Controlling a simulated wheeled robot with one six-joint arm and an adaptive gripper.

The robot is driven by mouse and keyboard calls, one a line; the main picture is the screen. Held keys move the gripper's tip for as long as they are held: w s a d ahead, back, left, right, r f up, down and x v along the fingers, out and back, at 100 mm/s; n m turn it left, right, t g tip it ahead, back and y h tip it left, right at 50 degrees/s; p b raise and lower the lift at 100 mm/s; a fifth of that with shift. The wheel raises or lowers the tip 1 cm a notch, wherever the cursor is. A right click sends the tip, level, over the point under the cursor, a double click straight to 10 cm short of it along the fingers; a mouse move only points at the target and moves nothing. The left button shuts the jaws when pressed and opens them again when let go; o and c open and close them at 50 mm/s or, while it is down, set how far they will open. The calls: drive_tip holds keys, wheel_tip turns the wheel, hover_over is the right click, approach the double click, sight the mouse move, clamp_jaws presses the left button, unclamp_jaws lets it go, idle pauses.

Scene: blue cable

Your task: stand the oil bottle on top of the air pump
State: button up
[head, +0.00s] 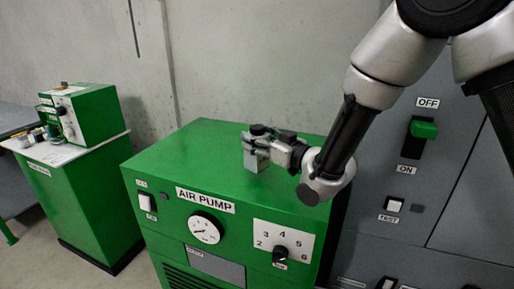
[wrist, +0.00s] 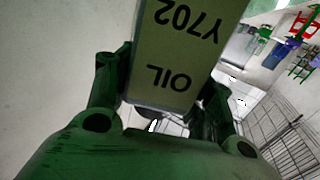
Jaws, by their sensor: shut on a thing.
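The air pump (head: 165,160) is a green cabinet with a flat top, a dial gauge and a numbered knob on its front. My gripper (head: 255,143) is over its top, toward the right. It is shut on the oil bottle (head: 257,162), a small pale olive thing showing below the fingers in the head view. In the wrist view the oil bottle (wrist: 185,55) shows a label reading OIL Y702, upside down, between the fingers of my gripper (wrist: 165,88). The bottle looks roughly upright. I cannot tell whether its base touches the pump's top.
A grey switch cabinet (head: 400,230) with a green ON/OFF handle (head: 424,129) stands right of the pump. A concrete wall (head: 250,60) is behind. At left, a green box (head: 88,118) and small items sit on a white-topped green cabinet (head: 85,195). The pump's top left is clear.

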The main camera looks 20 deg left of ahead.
drive_tip(key=shift+f, duration=1.35)
drive_tip(key=shift+f, duration=0.15)
drive_tip(key=o, duration=1.3)
